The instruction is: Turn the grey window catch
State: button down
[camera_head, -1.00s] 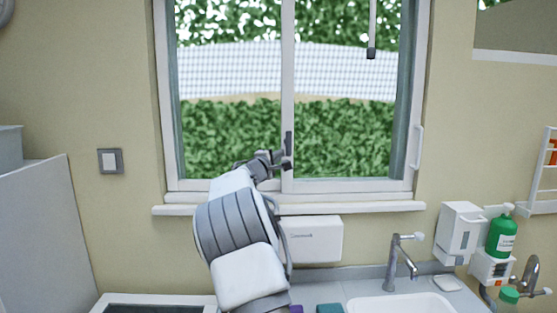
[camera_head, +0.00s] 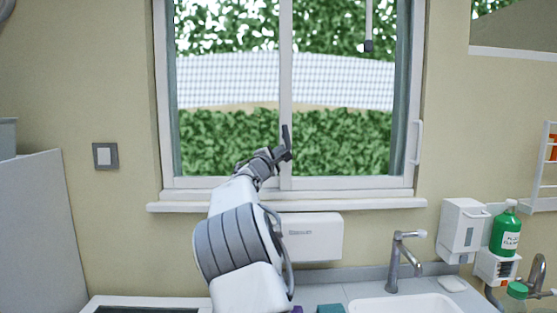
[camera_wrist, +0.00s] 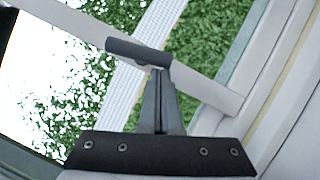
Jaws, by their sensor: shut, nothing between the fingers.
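The grey window catch (camera_head: 286,138) is a dark bar on the white middle upright of the window. In the head view it stands close to upright. In the wrist view the catch (camera_wrist: 135,51) crosses the picture above my fingers, slightly slanted. My gripper (camera_head: 280,155) is at the catch's lower part, reaching up from the lower left. In the wrist view my gripper (camera_wrist: 160,72) is shut and empty, its tips at the bar's right end. I cannot tell whether they touch it. The catch's pivot is partly hidden.
The window sill (camera_head: 285,207) runs below my wrist, with a white box (camera_head: 315,237) under it. A tap (camera_head: 400,255) and sink (camera_head: 405,305) are at lower right, beside a soap dispenser (camera_head: 463,230) and green bottle (camera_head: 506,235). A cord (camera_head: 368,45) hangs upper right.

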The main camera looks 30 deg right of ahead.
jog(key=shift+s+d+f+n+t+b, duration=0.25)
jog(key=shift+n+b, duration=0.45)
jog(key=shift+b, duration=0.85)
jog(key=shift+d+f+n+t+b, duration=0.3)
jog(key=shift+n+b, duration=0.4)
jog(key=shift+b, duration=0.8)
jog(key=n+b, duration=0.1)
jog(key=b, duration=0.1)
jog(key=n+t+b, duration=0.1)
jog(key=n+b, duration=0.1)
jog(key=d+n+t+b, duration=0.1)
jog(key=n+b, duration=0.1)
jog(key=b, duration=0.1)
jog(key=shift+s+r+t+y, duration=0.15)
jog(key=shift+s+t+y, duration=0.1)
jog(key=shift+s+y, duration=0.05)
jog(key=shift+s+d+r+b, duration=0.25)
jog(key=shift+d+b, duration=0.3)
jog(key=shift+b, duration=0.6)
jog(key=shift+s+d+r+b, duration=0.35)
jog(key=shift+d+r, duration=0.1)
jog(key=shift+d, duration=0.3)
jog(key=shift+f, duration=0.1)
jog(key=s+a+f+b, duration=0.4)
jog(key=s+f+b, duration=0.3)
jog(key=b, duration=0.4)
jog(key=shift+f, duration=0.5)
